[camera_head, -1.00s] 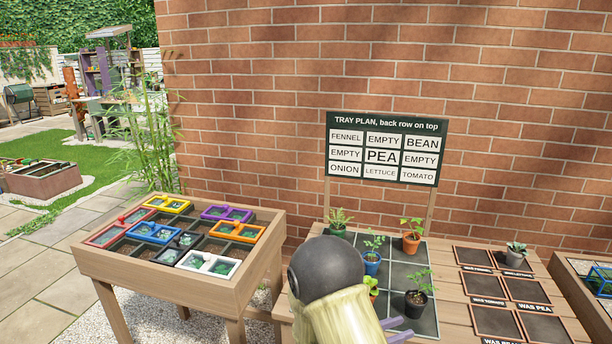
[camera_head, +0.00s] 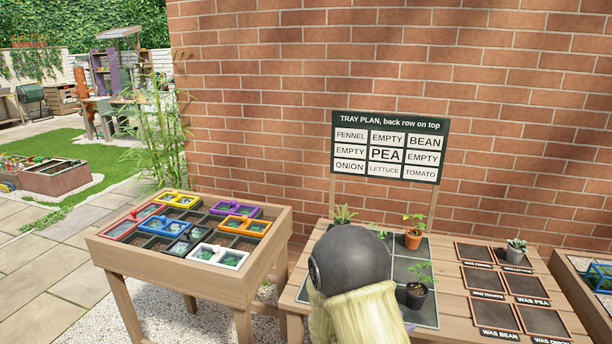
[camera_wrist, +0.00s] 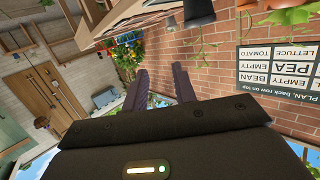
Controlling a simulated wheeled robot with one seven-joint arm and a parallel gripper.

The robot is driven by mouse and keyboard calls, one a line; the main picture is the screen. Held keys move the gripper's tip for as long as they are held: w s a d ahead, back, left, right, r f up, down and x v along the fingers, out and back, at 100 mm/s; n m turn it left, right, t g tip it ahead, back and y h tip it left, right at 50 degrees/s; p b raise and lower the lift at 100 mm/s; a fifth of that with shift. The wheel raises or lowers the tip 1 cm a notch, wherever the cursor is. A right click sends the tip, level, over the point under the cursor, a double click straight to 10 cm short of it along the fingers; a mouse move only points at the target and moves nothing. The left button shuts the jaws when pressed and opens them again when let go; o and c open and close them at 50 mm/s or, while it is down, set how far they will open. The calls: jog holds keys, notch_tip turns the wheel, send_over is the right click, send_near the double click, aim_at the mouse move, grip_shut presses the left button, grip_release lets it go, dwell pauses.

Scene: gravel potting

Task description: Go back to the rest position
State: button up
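My gripper (camera_wrist: 160,82) shows in the wrist view with its two dark fingers apart and nothing between them. In the head view my arm covers the front left of the grey tray grid (camera_head: 426,316), and the gripper is almost wholly hidden behind it. An orange pot (camera_head: 413,242) with a seedling stands at the back right of the grid. A black pot (camera_head: 416,296) with a seedling stands at the front right. A leafy plant (camera_head: 343,214) stands at the back left. My arm hides the pots in the middle.
A sign (camera_head: 388,147) with the tray plan stands behind the grid. Labelled dark squares (camera_head: 493,315) lie to the right, with a potted succulent (camera_head: 516,250) at their back. A brick wall (camera_head: 260,130) closes the back.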

jog(key=s+a+r+n+y, duration=0.25)
jog(key=a+n+y, duration=0.55)
jog(key=y, duration=0.5)
jog(key=s+d+n+g+y, duration=0.15)
jog(key=s+n+g, duration=0.35)
jog(key=s, duration=1.1)
jog(key=w+p+v, duration=0.3)
jog(key=p+v, duration=1.2)
jog(key=shift+w+a+r+p, duration=0.15)
jog(key=shift+w+r+p, duration=0.2)
jog(key=shift+w, duration=0.15)
jog(key=shift+h, duration=0.25)
